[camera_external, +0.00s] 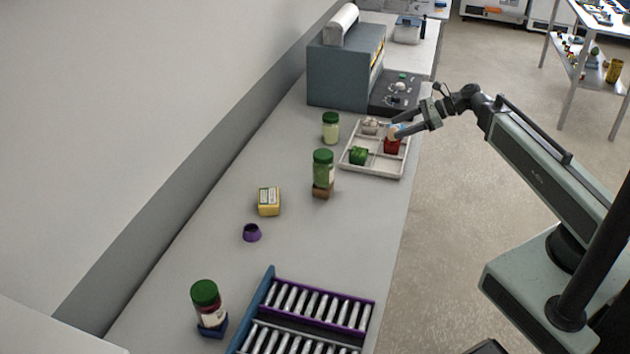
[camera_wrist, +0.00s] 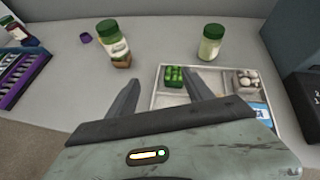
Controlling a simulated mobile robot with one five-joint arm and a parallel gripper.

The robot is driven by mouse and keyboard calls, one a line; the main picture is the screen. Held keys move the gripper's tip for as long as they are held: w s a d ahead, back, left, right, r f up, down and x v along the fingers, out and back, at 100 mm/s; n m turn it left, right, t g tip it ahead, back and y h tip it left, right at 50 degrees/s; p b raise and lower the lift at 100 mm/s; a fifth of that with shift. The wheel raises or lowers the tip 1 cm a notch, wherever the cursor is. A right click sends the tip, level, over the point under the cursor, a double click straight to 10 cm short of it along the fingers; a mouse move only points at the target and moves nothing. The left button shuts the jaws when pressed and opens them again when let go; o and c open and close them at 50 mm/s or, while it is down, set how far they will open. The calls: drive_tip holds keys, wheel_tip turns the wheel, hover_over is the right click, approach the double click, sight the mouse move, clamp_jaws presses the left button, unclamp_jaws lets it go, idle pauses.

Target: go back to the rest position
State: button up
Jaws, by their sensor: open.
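My gripper (camera_external: 397,124) is over the right side of a white divided tray (camera_external: 366,171) in the external view. Its two fingers stand apart with nothing between them. In the wrist view my gripper (camera_wrist: 164,92) shows its open fingers at the tray's near left part. The tray holds a green item (camera_external: 358,156), a red item (camera_external: 392,146) and pale round things (camera_external: 370,126) in separate compartments. A blue and white piece (camera_wrist: 258,110) shows at the tray's right in the wrist view. The red item is hidden in that view.
Green-lidded jars (camera_external: 323,168) (camera_external: 330,127) (camera_external: 207,306) stand along the bench. A yellow box (camera_external: 268,201), a purple cup-like piece (camera_external: 251,232) and a rack of metal tubes (camera_external: 318,308) lie nearer the camera. A grey machine (camera_external: 340,75) stands behind the tray.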

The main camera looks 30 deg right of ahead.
drive_tip(key=s+a+n+g+h+p, duration=0.4)
drive_tip(key=s+a+n+p, duration=0.2)
drive_tip(key=s+n, duration=0.3)
drive_tip(key=s+d+f+n+g+h, duration=0.1)
drive_tip(key=s+d+n+h, duration=0.1)
drive_tip(key=d+n, duration=0.3)
drive_tip(key=s+d+f+n+g+h, duration=0.1)
drive_tip(key=d+n+h, duration=0.3)
drive_tip(key=n, duration=0.5)
drive_tip(key=shift+s+d+f+g, duration=0.35)
drive_tip(key=shift+s+f, duration=0.2)
drive_tip(key=shift+s, duration=0.2)
